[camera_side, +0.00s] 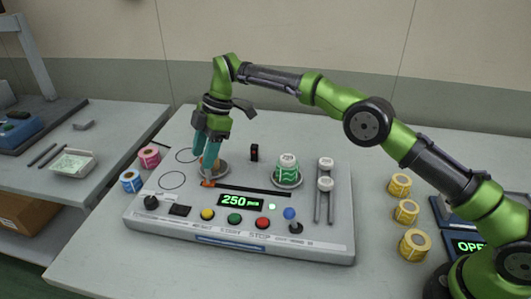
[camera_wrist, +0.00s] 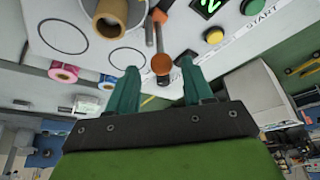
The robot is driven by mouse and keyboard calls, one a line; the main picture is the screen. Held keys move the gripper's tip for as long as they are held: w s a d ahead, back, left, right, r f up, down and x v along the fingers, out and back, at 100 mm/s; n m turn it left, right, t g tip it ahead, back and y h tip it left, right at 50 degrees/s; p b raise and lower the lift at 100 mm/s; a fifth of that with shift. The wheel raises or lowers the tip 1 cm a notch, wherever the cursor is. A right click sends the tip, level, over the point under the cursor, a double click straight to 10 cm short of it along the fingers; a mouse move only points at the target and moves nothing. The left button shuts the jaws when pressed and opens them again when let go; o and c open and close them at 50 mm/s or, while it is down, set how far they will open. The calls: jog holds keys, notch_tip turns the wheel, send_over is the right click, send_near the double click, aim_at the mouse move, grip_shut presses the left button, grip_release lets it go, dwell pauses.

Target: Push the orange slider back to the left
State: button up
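The orange slider (camera_side: 208,183) is at the left end of its dark slot (camera_side: 255,190) on the machine's top. Most of the slot shows bare to its right. My gripper (camera_side: 205,162) points down at the left part of the machine, its teal fingers close to the slider. In the side view I cannot tell whether they touch it. In the wrist view, the fingers of my gripper (camera_wrist: 161,84) are spread apart with nothing clamped between them. A round orange knob (camera_wrist: 161,63) shows just beyond the gap between the fingertips.
A brown cardboard core (camera_wrist: 109,15) stands beside my gripper. A green-and-white roll (camera_side: 286,168) sits on the right spindle. Yellow (camera_side: 207,214), green and red buttons and a lit display (camera_side: 240,201) line the front. Pink (camera_side: 149,156) and blue rolls lie left of the machine.

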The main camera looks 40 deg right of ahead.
jog(key=shift+d, duration=0.1)
jog(key=d+r, duration=0.2)
jog(key=d, duration=0.5)
jog(key=d+r, duration=0.2)
jog(key=d, duration=0.5)
jog(key=shift+r, duration=0.3)
jog(key=shift+a, duration=0.1)
